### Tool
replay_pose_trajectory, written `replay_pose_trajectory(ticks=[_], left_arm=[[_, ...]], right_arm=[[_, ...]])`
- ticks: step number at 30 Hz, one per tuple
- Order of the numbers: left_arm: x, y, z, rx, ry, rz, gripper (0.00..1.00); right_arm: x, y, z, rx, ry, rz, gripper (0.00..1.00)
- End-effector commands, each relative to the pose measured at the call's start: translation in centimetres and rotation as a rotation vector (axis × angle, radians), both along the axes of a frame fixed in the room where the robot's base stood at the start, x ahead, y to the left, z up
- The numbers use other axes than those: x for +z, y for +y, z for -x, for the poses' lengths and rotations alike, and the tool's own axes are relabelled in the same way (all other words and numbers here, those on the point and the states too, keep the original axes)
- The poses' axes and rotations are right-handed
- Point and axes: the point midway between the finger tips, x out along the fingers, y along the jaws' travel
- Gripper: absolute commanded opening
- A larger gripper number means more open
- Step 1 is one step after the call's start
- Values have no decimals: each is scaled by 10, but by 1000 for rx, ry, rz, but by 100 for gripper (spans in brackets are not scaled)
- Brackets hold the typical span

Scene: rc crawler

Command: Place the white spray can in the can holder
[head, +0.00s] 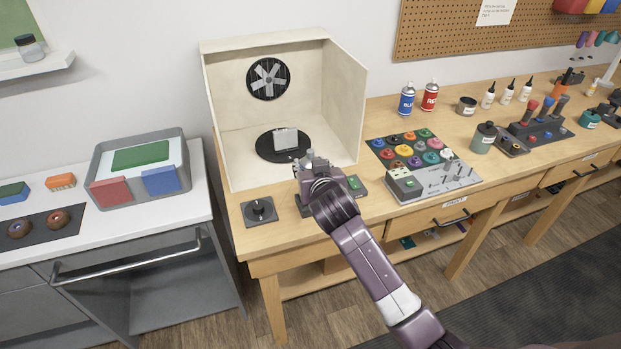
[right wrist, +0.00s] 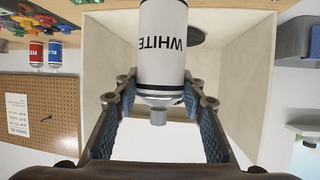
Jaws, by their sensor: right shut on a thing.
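The white spray can (right wrist: 163,45), lettered WHITE, is between the fingers of my right gripper (right wrist: 159,103), which is shut on it. The lettering and the scene appear upside down in the right wrist view, with the grey nozzle toward the gripper. In the head view my right gripper (head: 312,166) is over the bench, just in front of the spray booth, and the can is not clearly visible there. I cannot pick out the can holder with certainty. My left gripper is not in view.
The spray booth (head: 346,90) contains a black turntable (head: 266,148) bearing a grey part. A dark square base (head: 259,211) with a round piece lies at the bench's front left. A blue can (head: 407,100) and a red can (head: 430,97) stand at the back. Colour pots (head: 407,149) stand right of the booth.

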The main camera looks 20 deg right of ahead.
Motion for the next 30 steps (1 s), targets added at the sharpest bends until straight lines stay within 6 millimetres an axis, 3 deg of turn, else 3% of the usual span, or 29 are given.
replay_pose_trajectory(ticks=[12,20,21,25,30], left_arm=[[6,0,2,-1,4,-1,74],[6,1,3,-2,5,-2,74],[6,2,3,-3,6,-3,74],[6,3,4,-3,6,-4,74],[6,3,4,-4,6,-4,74]], right_arm=[[-48,0,0,0,0,2,8],[-53,0,0,1,-3,0,8],[-54,0,0,0,-1,0,39],[-54,0,0,0,-1,1,54],[-54,0,0,0,-1,1,55]])
